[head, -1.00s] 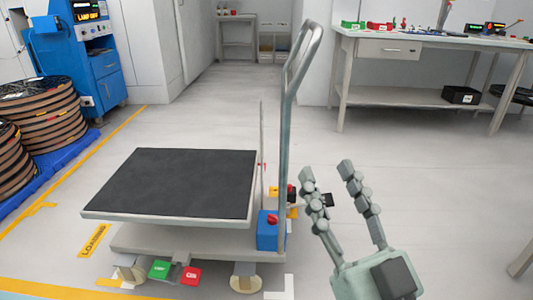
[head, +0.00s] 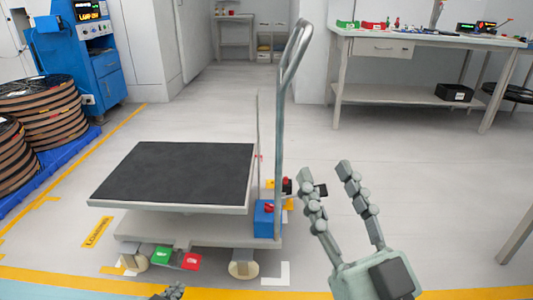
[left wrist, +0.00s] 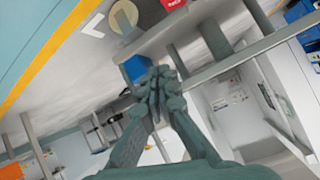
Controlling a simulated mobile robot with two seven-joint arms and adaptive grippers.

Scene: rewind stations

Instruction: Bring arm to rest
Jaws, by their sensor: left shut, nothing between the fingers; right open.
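My right gripper (head: 332,188) stands up in the lower right of the head view. Its two fingers are apart with nothing between them. Only the tip of my left gripper (head: 172,291) shows at the bottom edge of the head view. In the left wrist view the left gripper (left wrist: 158,80) fills the middle, its fingers closed together and empty. Its tips overlap the lift cart in that view, but I cannot tell the distance. The rest of the left arm is hidden below the head view.
A lift cart with a black top (head: 175,175) and tall handle (head: 280,130) stands ahead, with green (head: 161,256) and red (head: 190,261) pedals. Cable reels (head: 40,120) on a blue pallet (head: 62,165) are left. A workbench (head: 400,42) is back right. Floor (head: 430,170) between is clear.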

